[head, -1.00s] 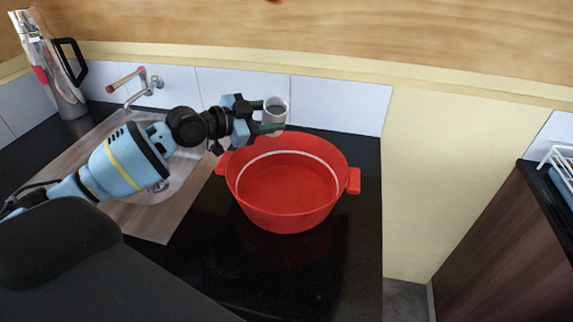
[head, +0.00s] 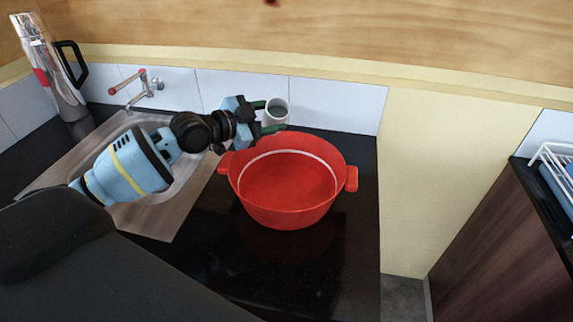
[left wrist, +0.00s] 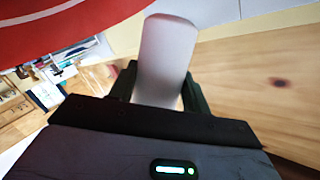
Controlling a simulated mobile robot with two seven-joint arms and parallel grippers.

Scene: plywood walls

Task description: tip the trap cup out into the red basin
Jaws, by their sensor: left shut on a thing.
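The trap cup (head: 277,110) is a small pale grey cup with dark contents showing inside its rim. My left gripper (head: 273,117) is shut on it and holds it above the far rim of the red basin, in front of the white tiles. The cup looks close to upright in the head view. In the left wrist view the cup (left wrist: 167,62) stands between the two dark fingers. The red basin (head: 289,213) is round with two side handles and rests on the black counter. Its inside floor shows no loose contents. My right gripper is not in view.
A sink (head: 180,188) with a red-handled tap (head: 146,88) lies left of the basin. A tall steel flask (head: 55,75) stands at the far left. A white rack (head: 556,160) sits on the right counter. The black counter (head: 290,268) before the basin is clear.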

